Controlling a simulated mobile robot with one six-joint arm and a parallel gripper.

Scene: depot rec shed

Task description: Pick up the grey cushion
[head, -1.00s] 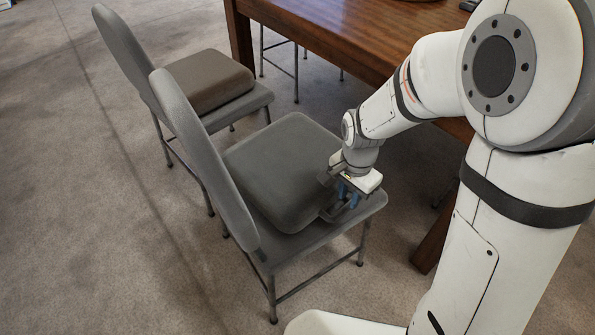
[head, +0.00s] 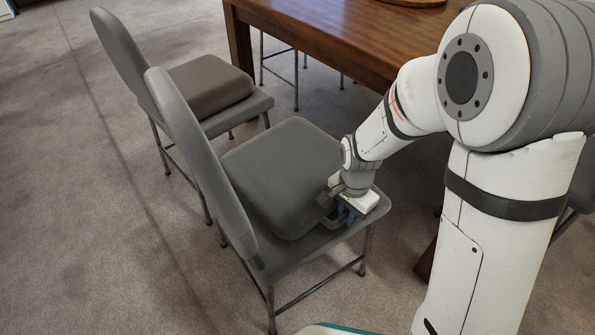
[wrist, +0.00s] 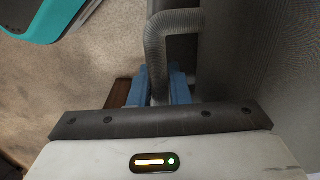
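The grey cushion (head: 275,170) lies on the seat of the nearer grey chair (head: 178,130). A grey loop handle (wrist: 157,52) sticks out from its side facing my arm; the cushion's side (wrist: 235,60) fills the right of the wrist view. My gripper (head: 347,216) is at this edge, low over the seat. In the wrist view, my gripper's two blue fingers (wrist: 164,85) stand on either side of the handle bar, close against it with no clear gap. The fingertips are partly hidden by the handle and the gripper body.
A second grey chair (head: 128,60) with a brown cushion (head: 208,85) stands behind. A wooden table (head: 330,35) is at the back right, its near leg close behind my arm. Carpet (head: 80,220) is clear at the left.

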